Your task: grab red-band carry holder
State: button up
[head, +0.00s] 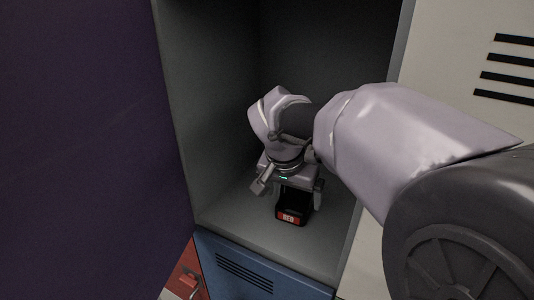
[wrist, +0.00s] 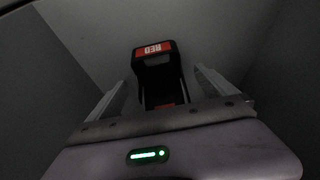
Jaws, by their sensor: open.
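The red-band carry holder (head: 291,217) is a black holder with a red band that reads "RED". It stands on the floor of an open locker compartment. In the wrist view the holder (wrist: 156,72) sits between my two open fingers, with its red label at the top. My gripper (head: 290,192) is above and around the holder in the head view, pointing down into the compartment. In the wrist view my gripper (wrist: 165,88) shows a finger on each side of the holder, with gaps visible. The lower part of the holder is partly hidden by my gripper.
The locker compartment (head: 222,222) has grey walls close around my arm. A dark purple door (head: 85,130) stands at the left. A pale vented panel (head: 450,60) is at the right. A blue vented door (head: 255,275) and a red one (head: 187,272) lie below.

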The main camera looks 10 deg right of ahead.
aim_at(296, 207)
jog(key=x, duration=0.4)
jog(key=shift+w+d+f, duration=0.15)
jog(key=shift+w+d, duration=0.05)
jog(key=shift+d, duration=0.05)
jog(key=shift+w+d, duration=0.1)
jog(key=shift+a, duration=0.2)
jog(key=shift+c, duration=0.9)
jog(key=shift+s, duration=0.25)
jog(key=c, duration=0.4)
jog(key=shift+w+d, duration=0.1)
jog(key=c, duration=0.9)
